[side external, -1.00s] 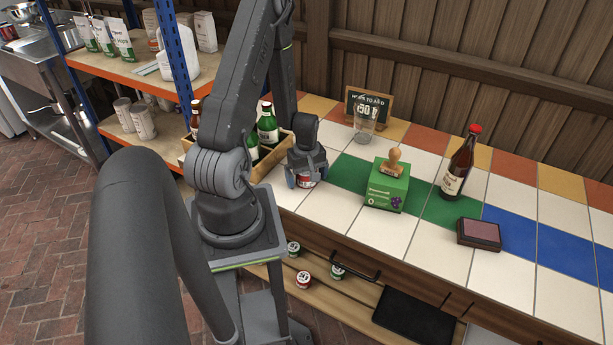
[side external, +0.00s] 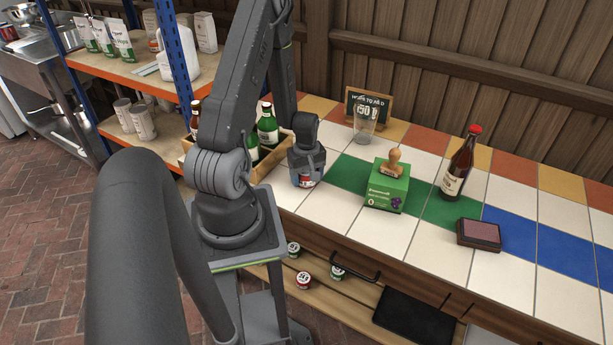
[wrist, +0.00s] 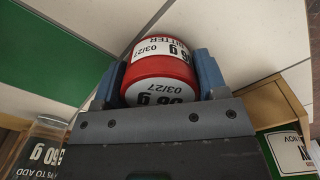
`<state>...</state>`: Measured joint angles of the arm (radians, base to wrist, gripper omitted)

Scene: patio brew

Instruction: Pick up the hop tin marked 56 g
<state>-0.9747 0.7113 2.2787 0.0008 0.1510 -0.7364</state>
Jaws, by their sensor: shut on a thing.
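The red hop tin (wrist: 158,62) has a white label that reads "56 g", "BITTER" and "03/27" in the wrist view. My gripper (wrist: 160,80) has one blue-grey finger on each side of it and is shut on it. In the side view my gripper (side external: 306,180) is over the white tiles at the left of the counter, with part of the red tin (side external: 306,181) showing between its fingers. I cannot tell whether the tin still touches the tiles. The chalkboard sign (side external: 368,104) stands at the back, its writing partly behind a clear glass (side external: 365,125).
A green box (side external: 386,190) with a wooden stamp (side external: 394,163) on it stands right of my gripper. Further right are a brown bottle (side external: 459,165) and an ink pad (side external: 478,234). A wooden crate (side external: 270,170) of bottles is close on the left.

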